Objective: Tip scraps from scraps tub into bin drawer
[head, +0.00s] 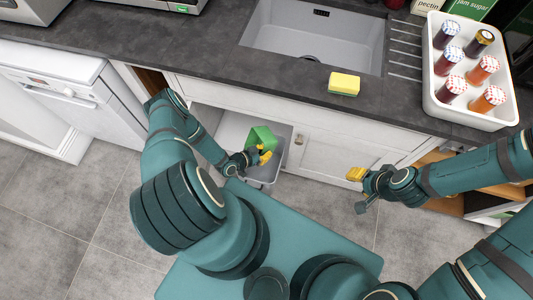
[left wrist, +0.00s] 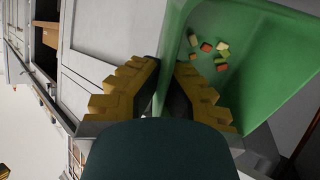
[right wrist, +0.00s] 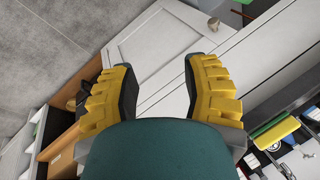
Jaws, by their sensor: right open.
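The green scraps tub (head: 262,137) is in my left gripper (head: 264,155), over the pulled-out bin drawer (head: 232,126). In the left wrist view the fingers (left wrist: 167,95) clamp the near wall of the tub (left wrist: 255,50), one inside and one outside. Several orange, green and pale scraps (left wrist: 207,46) lie inside the tub. The tub looks tilted in the head view. A grey bin (head: 268,173) shows below the gripper; its inside is mostly hidden by the tub and arm. My right gripper (head: 356,174) is open and empty before the white cupboard door; its fingers also show in the right wrist view (right wrist: 160,90).
The dark counter above holds a sink (head: 315,35), a yellow sponge (head: 344,83) and a white tray (head: 478,118) of jars. A white cupboard door (head: 325,155) is right of the drawer. A wooden drawer (right wrist: 65,145) stands open at the right. A dishwasher (head: 60,90) is at left.

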